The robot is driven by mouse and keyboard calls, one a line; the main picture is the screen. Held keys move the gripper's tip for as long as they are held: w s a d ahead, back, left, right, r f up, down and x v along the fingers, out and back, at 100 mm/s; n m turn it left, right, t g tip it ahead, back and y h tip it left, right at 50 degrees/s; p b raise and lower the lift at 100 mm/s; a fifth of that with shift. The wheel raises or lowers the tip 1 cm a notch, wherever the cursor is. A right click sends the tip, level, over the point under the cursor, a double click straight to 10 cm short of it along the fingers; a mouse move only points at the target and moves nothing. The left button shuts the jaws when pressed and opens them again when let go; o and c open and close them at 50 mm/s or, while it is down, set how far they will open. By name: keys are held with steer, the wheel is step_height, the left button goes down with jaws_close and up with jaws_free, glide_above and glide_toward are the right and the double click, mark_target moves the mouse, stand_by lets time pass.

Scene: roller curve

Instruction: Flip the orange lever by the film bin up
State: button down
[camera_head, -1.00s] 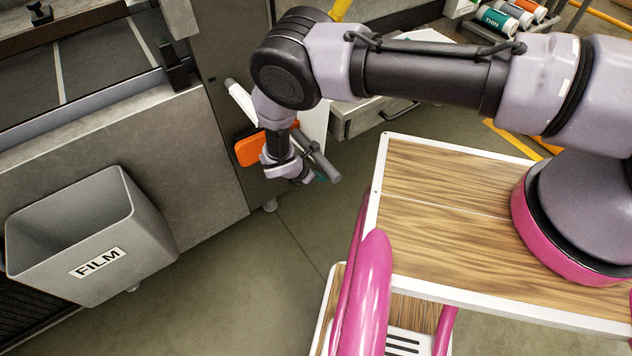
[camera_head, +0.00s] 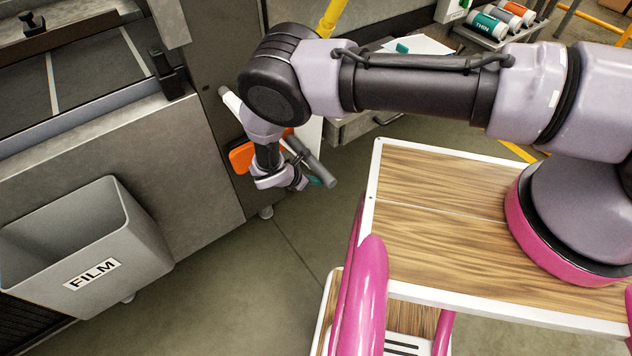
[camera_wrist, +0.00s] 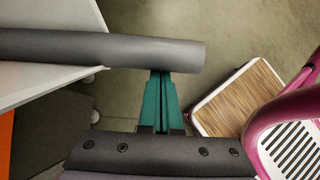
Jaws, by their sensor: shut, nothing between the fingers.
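The grey film bin (camera_head: 92,245), with its FILM label, hangs at the left on the machine's front. An orange piece (camera_head: 242,157) shows to its right at the machine's corner, partly hidden by my wrist; whether it is the lever is unclear. Orange also shows at the left edge of the wrist view (camera_wrist: 5,140). My gripper (camera_head: 321,181) is beside a grey round bar (camera_head: 318,168), right of the orange piece. In the wrist view, my teal fingers (camera_wrist: 160,76) are shut and empty, their tips at the bar's edge (camera_wrist: 110,48); contact cannot be told.
A pale panel (camera_head: 312,130) stands behind my wrist, with a grey drawer unit (camera_head: 355,128) beyond. A wood-topped cart (camera_head: 440,210) with pink rails is at the right. Open floor (camera_head: 235,290) lies between machine and cart. Labelled rolls (camera_head: 490,24) sit at the top right.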

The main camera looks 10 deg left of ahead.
steer(key=shift+s+a+r+t+h, duration=0.15)
steer(key=shift+r+t+h, duration=0.65)
steer(key=shift+r+t, duration=0.3)
step_height(320, 180, up, 6)
steer(key=s+a, duration=0.2)
steer(key=shift+s+t+h, duration=0.3)
steer(key=shift+h, duration=0.1)
steer(key=shift+a+r, duration=0.1)
stand_by(0.9)
